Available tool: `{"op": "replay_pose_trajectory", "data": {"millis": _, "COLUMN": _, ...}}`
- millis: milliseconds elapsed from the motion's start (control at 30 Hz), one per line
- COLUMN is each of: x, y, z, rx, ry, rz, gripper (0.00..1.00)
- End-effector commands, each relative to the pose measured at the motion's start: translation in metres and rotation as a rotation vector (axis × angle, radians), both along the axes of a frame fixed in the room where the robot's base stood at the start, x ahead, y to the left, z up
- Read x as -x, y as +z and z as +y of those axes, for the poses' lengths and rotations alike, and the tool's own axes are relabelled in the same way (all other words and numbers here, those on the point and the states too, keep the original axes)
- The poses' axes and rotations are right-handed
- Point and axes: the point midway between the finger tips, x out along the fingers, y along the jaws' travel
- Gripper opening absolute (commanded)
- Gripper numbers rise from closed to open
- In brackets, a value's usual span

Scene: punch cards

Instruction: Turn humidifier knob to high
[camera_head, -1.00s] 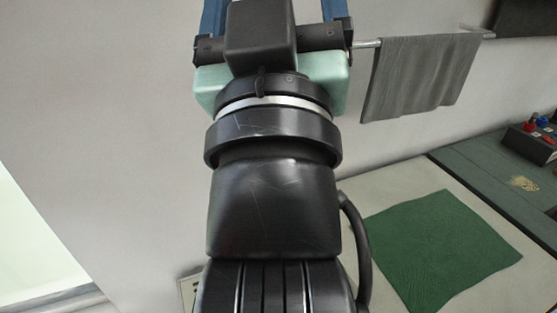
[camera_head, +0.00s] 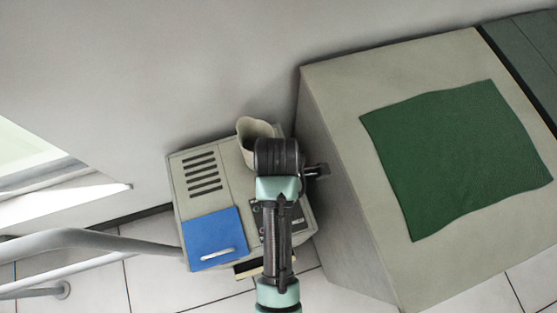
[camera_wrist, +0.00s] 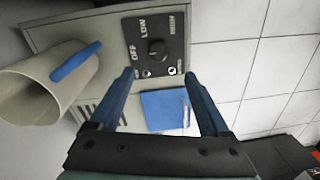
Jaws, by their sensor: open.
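The humidifier is a grey box (camera_head: 190,168) on the floor, with slots on top, a blue panel (camera_head: 215,240) and a beige spout (camera_head: 252,128). In the wrist view its dark control panel (camera_wrist: 135,22) carries a black round knob (camera_wrist: 158,50) and the words OFF and LOW. I cannot tell the knob's setting. My gripper (camera_wrist: 157,77) is open and empty, its two blue fingers apart. In that view the knob appears just beyond the gap between the fingertips. In the head view my arm covers part of the control panel and hides the knob.
A large pale cabinet (camera_head: 330,150) with a green cloth (camera_head: 460,155) on top stands right of the humidifier. A grey rail (camera_head: 80,240) runs in at the left. In the wrist view the beige spout (camera_wrist: 25,95) with a blue bar (camera_wrist: 76,61) is at the left.

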Motion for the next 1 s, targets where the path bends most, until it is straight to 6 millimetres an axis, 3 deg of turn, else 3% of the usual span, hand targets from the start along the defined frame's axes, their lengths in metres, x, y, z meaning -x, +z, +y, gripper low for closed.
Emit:
{"op": "replay_pose_trajectory", "data": {"millis": 300, "x": 0.005, "y": -0.069, "z": 0.0, "rx": 0.0, "ry": -0.002, "rz": 0.001, "gripper": 0.8}}
{"op": "replay_pose_trajectory", "data": {"millis": 500, "x": 0.006, "y": -0.098, "z": -0.001, "rx": 0.0, "ry": -0.003, "rz": -0.002, "gripper": 0.8}}
{"op": "replay_pose_trajectory", "data": {"millis": 700, "x": 0.006, "y": -0.108, "z": -0.001, "rx": 0.0, "ry": -0.003, "rz": -0.004, "gripper": 0.8}}
{"op": "replay_pose_trajectory", "data": {"millis": 967, "x": 0.006, "y": -0.109, "z": -0.001, "rx": 0.0, "ry": -0.003, "rz": -0.005, "gripper": 0.8}}
{"op": "replay_pose_trajectory", "data": {"millis": 1000, "x": 0.006, "y": -0.109, "z": -0.001, "rx": 0.0, "ry": -0.003, "rz": -0.005, "gripper": 0.73}}
